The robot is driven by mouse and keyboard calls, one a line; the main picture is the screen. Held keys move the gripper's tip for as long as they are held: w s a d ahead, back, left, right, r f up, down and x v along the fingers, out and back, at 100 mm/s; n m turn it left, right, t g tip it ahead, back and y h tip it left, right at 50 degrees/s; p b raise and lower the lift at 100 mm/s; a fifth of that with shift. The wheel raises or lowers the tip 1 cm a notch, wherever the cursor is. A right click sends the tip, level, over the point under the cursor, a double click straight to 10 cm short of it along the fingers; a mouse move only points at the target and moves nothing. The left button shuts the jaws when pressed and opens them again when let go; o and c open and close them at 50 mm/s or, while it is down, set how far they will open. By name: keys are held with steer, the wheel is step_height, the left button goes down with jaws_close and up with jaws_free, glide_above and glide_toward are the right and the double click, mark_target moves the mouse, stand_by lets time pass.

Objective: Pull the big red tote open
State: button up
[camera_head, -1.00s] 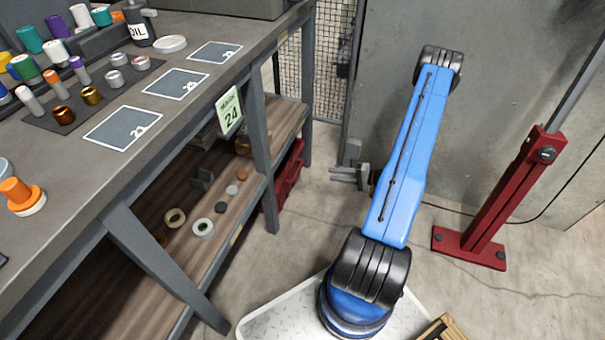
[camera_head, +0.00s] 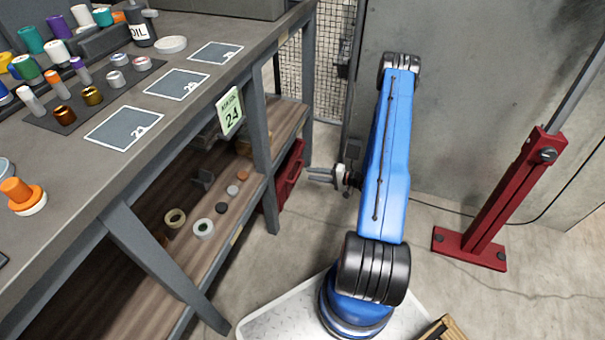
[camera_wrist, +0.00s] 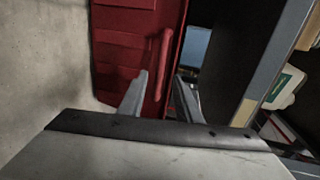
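The big red tote (camera_head: 291,172) sits low under the bench, partly hidden behind a grey bench leg in the head view. In the wrist view the tote (camera_wrist: 120,50) fills the upper middle, with an upright red bar handle (camera_wrist: 162,55) on its face. My gripper (camera_head: 309,174) points left at the tote, its tips close to the tote's right side. In the wrist view my gripper (camera_wrist: 160,78) is open, one finger on each side of the handle's line. I cannot tell whether the handle lies between the fingers or just beyond them. Nothing is held.
The grey workbench (camera_head: 190,110) with its wooden lower shelf (camera_head: 240,205) stands left of the arm. A red post with a foot plate (camera_head: 470,249) stands to the right, before a grey wall panel (camera_head: 480,90). Concrete floor (camera_head: 290,250) is clear between bench and base.

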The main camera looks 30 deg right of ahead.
steer(key=shift+x, duration=2.95)
steer(key=shift+c, duration=0.7)
jaws_close()
